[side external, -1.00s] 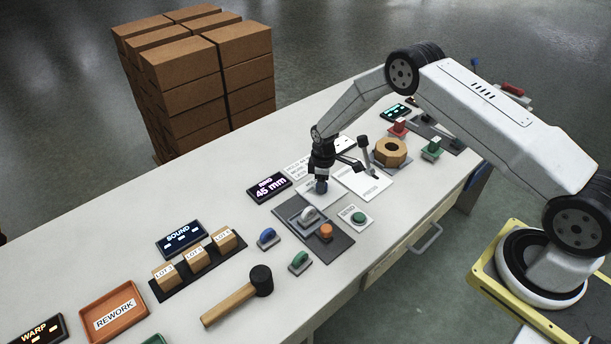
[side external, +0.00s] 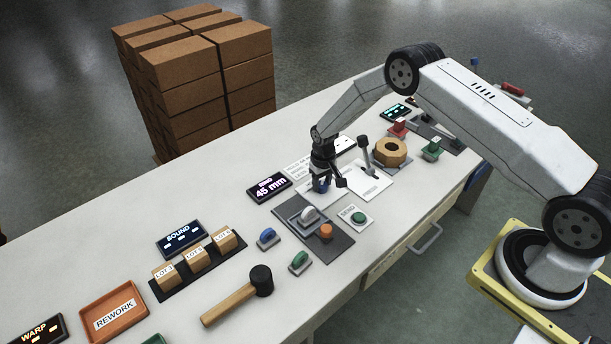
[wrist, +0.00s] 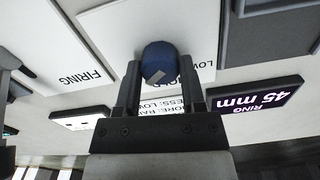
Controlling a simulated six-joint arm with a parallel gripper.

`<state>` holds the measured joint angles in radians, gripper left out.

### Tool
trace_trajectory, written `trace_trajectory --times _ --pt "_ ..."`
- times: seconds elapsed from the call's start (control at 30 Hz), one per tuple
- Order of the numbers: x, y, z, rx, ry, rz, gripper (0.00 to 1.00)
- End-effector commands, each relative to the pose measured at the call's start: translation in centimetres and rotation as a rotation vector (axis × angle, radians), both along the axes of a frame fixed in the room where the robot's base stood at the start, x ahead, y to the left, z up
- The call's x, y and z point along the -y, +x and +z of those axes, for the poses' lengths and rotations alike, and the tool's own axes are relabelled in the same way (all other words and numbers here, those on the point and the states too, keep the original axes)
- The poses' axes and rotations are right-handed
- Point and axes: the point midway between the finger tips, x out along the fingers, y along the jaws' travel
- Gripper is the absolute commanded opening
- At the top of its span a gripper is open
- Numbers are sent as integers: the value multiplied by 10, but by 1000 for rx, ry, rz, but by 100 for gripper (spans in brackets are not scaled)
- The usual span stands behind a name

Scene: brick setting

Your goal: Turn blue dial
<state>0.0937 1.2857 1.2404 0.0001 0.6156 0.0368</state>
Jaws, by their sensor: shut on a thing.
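The blue dial (wrist: 160,62) is a round dark blue knob with a grey mark on it, standing on a white labelled plate (wrist: 120,40). My gripper (wrist: 160,85) has one finger on each side of the dial and is shut on it. In the side external view, my gripper (side external: 323,178) points down over the blue dial (side external: 320,186), which is mostly hidden behind the fingers.
A black lever (side external: 364,150) stands close to the right of my gripper. A display reading 45 mm (side external: 269,188) lies to the left. A grey panel with a white knob (side external: 309,214) is in front, beside a green button (side external: 358,217). A wooden hex ring (side external: 390,152) is farther right.

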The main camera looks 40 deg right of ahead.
Motion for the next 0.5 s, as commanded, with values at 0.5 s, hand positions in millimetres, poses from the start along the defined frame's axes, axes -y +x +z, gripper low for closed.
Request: trace_trajectory --times 0.5 --pt "0 1 1 1 0 -149 0"
